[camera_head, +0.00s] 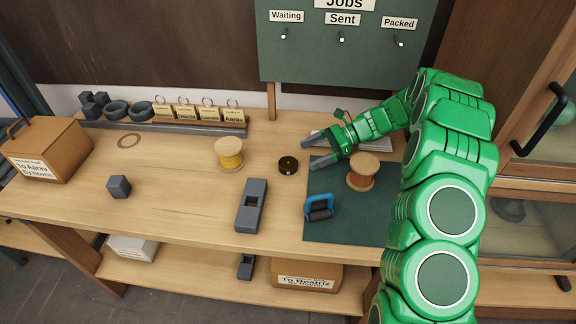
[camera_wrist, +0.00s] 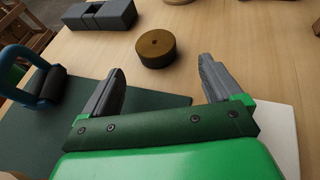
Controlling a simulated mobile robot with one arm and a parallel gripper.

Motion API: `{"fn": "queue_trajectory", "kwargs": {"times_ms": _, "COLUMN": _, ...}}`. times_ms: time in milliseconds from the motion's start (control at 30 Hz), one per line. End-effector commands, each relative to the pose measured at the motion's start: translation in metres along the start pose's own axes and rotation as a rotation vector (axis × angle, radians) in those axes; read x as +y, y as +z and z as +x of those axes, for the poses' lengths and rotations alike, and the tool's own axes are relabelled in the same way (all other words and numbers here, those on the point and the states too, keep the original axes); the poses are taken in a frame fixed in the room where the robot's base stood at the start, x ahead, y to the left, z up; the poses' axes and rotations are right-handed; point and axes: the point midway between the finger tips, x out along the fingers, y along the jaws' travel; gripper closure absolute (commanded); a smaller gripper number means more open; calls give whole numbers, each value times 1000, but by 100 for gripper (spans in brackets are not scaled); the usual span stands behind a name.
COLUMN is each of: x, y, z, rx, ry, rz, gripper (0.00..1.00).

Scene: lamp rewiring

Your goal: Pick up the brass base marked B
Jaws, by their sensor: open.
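A small round dark brass base (camera_head: 287,166) with a hole in its top lies flat on the wooden table, left of the green mat. It also shows in the wrist view (camera_wrist: 155,50), ahead of the fingers and roughly centred between them. I cannot read a B on it in either view. My gripper (camera_head: 308,153) is open and empty, a short way right of the base, its two grey fingers pointing toward it. In the wrist view my gripper (camera_wrist: 160,72) has a clear gap between its fingers, and the base sits beyond the tips, apart from them.
The green mat (camera_head: 340,228) holds a blue-handled tool (camera_head: 320,206) and a copper-coloured spool (camera_head: 361,174). A yellow spool (camera_head: 229,154) stands left of the base. A grey slotted block (camera_head: 251,205) lies in front of it. A tag rack (camera_head: 190,128) runs along the back.

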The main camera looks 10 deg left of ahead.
Motion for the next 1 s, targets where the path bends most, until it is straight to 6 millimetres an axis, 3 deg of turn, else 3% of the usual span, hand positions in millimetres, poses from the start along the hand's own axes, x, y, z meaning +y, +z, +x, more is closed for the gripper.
{"fn": "queue_trajectory", "kwargs": {"times_ms": 367, "x": 3, "y": 3, "z": 29, "rx": 1, "ry": 1, "rz": 1, "gripper": 8}}
{"fn": "queue_trajectory", "kwargs": {"times_ms": 700, "x": 5, "y": 8, "z": 68, "rx": 2, "ry": 1, "rz": -1, "gripper": 8}}
{"fn": "queue_trajectory", "kwargs": {"times_ms": 933, "x": 5, "y": 8, "z": 71, "rx": 2, "ry": 0, "rz": -1, "gripper": 8}}
{"fn": "queue_trajectory", "kwargs": {"times_ms": 1000, "x": 5, "y": 8, "z": 71, "rx": 2, "ry": 0, "rz": -1, "gripper": 15}}
